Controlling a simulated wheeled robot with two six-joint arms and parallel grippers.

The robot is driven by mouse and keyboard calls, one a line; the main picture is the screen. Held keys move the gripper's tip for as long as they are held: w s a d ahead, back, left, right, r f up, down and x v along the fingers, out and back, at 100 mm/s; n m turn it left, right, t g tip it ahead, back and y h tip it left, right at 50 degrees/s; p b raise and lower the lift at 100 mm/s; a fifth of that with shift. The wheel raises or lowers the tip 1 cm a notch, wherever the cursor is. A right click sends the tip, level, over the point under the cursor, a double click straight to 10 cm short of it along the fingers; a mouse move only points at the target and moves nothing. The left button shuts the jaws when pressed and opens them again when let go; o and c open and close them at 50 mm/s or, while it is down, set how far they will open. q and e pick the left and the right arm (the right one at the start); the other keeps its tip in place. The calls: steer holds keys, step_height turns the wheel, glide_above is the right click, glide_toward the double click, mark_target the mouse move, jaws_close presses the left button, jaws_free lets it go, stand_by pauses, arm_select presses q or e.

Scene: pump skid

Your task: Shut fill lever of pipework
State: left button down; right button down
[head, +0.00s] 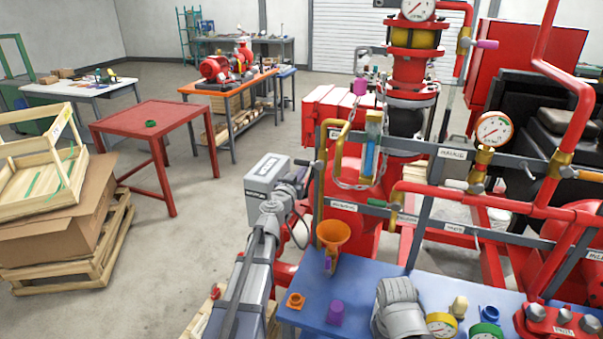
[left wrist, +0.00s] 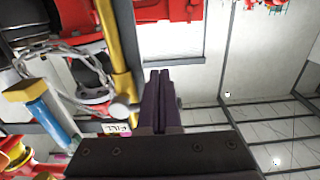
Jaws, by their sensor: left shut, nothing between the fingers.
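The brass fill pipe (head: 323,150) bends down at the left end of the pipework, near a small white label (head: 334,134). In the left wrist view the brass pipe (left wrist: 118,55) runs down to a grey round-ended piece (left wrist: 122,107), apparently the fill lever, above a label (left wrist: 117,128) reading FILL. My left gripper (head: 301,177) is just left of this pipe in the head view. Its dark fingers (left wrist: 160,85) are shut and empty, close beside the grey piece; I cannot tell whether they touch. The lever's full shape is unclear. My right gripper is not in view.
A blue sight tube (head: 371,150) and a hanging chain stand right of the pipe. Below is a blue bench (head: 360,335) with an orange funnel (head: 333,235), a purple cup (head: 335,312) and gauges. A red table (head: 150,112) is at left; floor between is clear.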

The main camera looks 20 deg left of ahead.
arm_select(q)
steer(key=s, duration=0.8)
steer(key=shift+s+a, duration=0.15)
steer(key=shift+s, duration=0.25)
